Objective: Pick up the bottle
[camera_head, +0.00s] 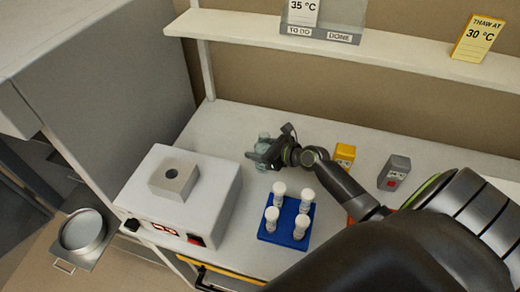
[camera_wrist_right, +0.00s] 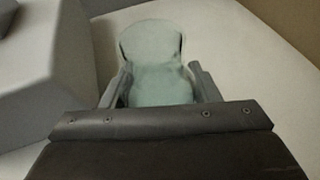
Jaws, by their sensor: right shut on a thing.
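The bottle (camera_head: 264,147) is pale green and translucent, standing on the bench behind the blue rack and right of the white heater box. My right gripper (camera_head: 259,158) is at the bottle and partly covers it. In the right wrist view the bottle (camera_wrist_right: 158,72) sits between the two fingers of my right gripper (camera_wrist_right: 158,90), which is shut on it. I cannot tell whether the bottle touches the bench. My left gripper is not in view.
A blue rack (camera_head: 268,237) with several white-capped vials stands in front of the gripper. A white heater box (camera_head: 215,190) is at left. A shelf (camera_head: 400,62) runs above.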

